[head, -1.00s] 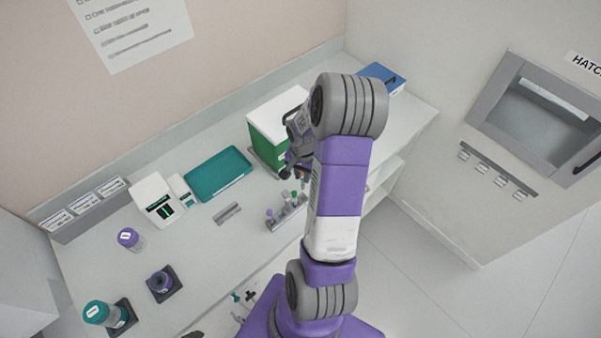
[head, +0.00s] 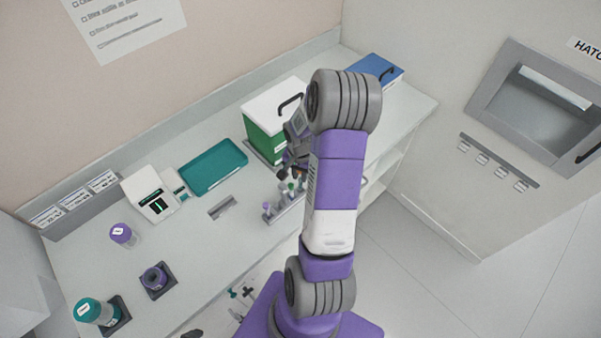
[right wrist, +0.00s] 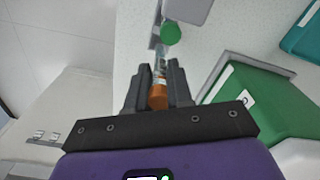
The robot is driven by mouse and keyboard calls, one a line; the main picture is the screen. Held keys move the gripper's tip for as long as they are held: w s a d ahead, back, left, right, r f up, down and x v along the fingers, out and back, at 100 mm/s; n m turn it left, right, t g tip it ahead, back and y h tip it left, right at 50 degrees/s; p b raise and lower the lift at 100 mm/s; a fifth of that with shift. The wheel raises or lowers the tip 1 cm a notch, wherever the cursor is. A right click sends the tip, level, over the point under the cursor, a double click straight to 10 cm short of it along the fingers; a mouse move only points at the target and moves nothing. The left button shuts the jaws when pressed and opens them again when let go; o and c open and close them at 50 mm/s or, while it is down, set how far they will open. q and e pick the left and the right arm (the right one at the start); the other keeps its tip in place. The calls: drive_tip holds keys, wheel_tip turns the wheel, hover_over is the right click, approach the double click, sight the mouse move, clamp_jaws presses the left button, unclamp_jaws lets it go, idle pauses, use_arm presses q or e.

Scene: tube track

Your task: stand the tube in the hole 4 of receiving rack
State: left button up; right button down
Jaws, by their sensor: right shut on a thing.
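My right gripper (right wrist: 158,88) is shut on a tube with an orange cap (right wrist: 158,97). In the head view the right gripper (head: 286,172) is just behind a grey rack (head: 270,217) holding several tubes with purple and green caps. My forearm hides part of this area. A green-capped tube (right wrist: 171,32) stands beyond the fingertips in the right wrist view. A second, small grey rack (head: 222,208) lies left of the first and looks empty. No hole numbers can be read, and the held tube's lower end is not clear. I do not make out my left gripper.
A green box with a white lid (head: 275,100) stands close behind the right gripper. A teal tray (head: 213,167), a white device (head: 149,194), a purple-capped jar (head: 122,234) and a teal-capped jar (head: 95,311) are on the bench. A blue case (head: 374,70) is at the back.

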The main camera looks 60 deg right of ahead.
drive_tip(key=shift+f+b, duration=0.35)
drive_tip(key=shift+b, duration=0.35)
idle(0.7)
drive_tip(key=shift+f, duration=0.2)
drive_tip(key=shift+f+b, duration=0.45)
drive_tip(key=shift+b, duration=0.15)
drive_tip(key=shift+f, duration=0.15)
drive_tip(key=shift+f+b, duration=0.45)
drive_tip(key=shift+b, duration=0.2)
drive_tip(key=c, duration=0.9)
unclamp_jaws()
drive_tip(key=shift+c, duration=0.2)
